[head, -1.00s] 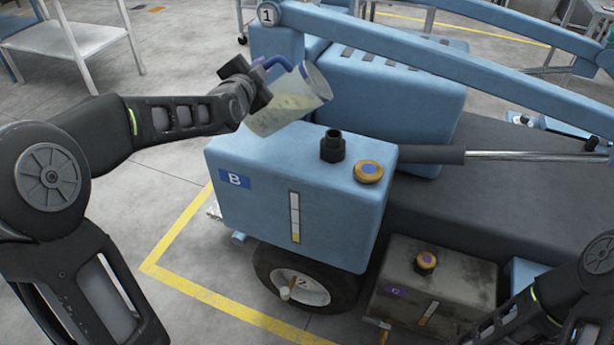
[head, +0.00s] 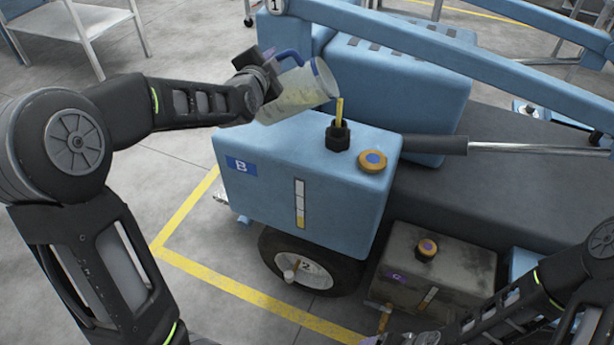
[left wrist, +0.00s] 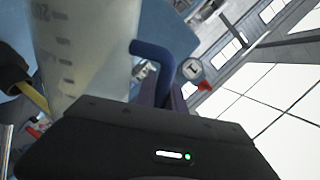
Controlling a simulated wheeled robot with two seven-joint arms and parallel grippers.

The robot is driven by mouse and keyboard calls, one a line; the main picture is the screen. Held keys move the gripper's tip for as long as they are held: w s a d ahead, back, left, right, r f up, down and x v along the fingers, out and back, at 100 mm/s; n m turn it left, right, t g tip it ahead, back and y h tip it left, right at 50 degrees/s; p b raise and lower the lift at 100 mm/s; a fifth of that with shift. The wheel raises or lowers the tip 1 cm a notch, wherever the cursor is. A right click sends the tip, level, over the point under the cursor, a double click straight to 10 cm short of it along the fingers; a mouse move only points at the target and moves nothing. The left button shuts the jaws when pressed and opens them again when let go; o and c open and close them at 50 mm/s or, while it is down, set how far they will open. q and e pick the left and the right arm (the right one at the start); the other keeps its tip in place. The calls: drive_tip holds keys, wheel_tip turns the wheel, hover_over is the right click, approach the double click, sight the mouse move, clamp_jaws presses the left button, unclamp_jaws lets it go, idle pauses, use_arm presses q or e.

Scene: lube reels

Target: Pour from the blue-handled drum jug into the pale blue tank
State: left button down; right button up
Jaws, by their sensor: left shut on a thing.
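The translucent drum jug (head: 300,92) has a blue handle (head: 287,54) and a blue rim. It is tilted strongly to the right above the pale blue tank (head: 270,180) labelled B. A yellow stream (head: 339,108) runs from its lip into the tank's black filler neck (head: 338,136). My left gripper (head: 268,72) is shut on the handle. The left wrist view shows the jug's marked wall (left wrist: 85,50), the handle and the stream entering the neck. My right arm is at lower right; its gripper is barely visible at the bottom edge.
An orange cap (head: 372,161) with a blue centre sits beside the neck. A sight gauge (head: 299,203) on the tank's front shows yellow at its bottom. A dirty grey tank (head: 440,272) stands lower right. Blue beams cross behind.

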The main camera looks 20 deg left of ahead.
use_arm(q)
drive_tip(key=shift+r, duration=0.15)
idle(0.3)
drive_tip(key=shift+d, duration=0.1)
drive_tip(key=shift+d+p, duration=0.1)
drive_tip(key=shift+p, duration=0.4)
idle(0.5)
drive_tip(key=shift+m+p, duration=0.3)
drive_tip(key=shift+w, duration=0.1)
